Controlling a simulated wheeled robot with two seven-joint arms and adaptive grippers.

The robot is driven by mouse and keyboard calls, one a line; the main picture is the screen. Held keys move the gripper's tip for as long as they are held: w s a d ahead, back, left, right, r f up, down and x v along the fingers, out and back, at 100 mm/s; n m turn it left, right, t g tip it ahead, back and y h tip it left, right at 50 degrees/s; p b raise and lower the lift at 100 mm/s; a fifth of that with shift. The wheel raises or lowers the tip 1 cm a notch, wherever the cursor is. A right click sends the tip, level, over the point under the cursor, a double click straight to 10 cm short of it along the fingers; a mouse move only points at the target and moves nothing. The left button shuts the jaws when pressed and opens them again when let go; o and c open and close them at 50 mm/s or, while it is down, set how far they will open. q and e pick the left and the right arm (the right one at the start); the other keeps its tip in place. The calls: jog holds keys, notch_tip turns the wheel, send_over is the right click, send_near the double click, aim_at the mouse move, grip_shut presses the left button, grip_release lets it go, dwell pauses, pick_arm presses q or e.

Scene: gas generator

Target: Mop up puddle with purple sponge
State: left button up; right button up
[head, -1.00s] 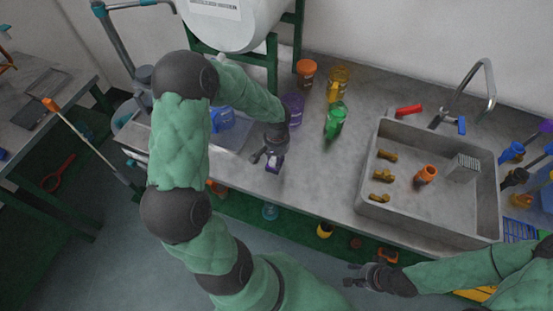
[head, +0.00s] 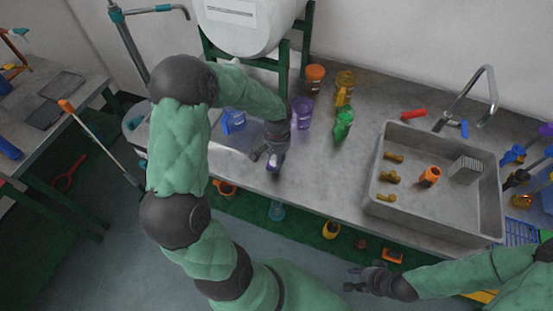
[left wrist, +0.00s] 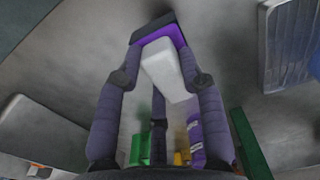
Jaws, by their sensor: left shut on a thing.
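My left gripper (head: 266,155) is over the front part of the grey bench (head: 315,180), shut on the purple sponge (head: 275,161). In the left wrist view the sponge (left wrist: 158,36) is between the fingertips, with a dark face, a purple band and a white block-like part. I cannot tell whether it touches the bench. A shiny, bluish patch (head: 236,142) on the bench left of the gripper may be the puddle; its edges are unclear. My right gripper (head: 350,279) is in front of the bench, its fingers apart and empty.
A blue container (head: 233,121) stands left of the gripper. A purple bottle (head: 301,114), green bottle (head: 343,124), yellow bottle (head: 345,88) and orange-brown jar (head: 315,77) stand behind and right. A sink (head: 440,218) holds several small parts. Bench space between gripper and sink is clear.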

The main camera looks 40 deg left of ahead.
pick_arm(q)
jog(key=shift+r+p, duration=1.3)
jog(key=shift+r, duration=0.8)
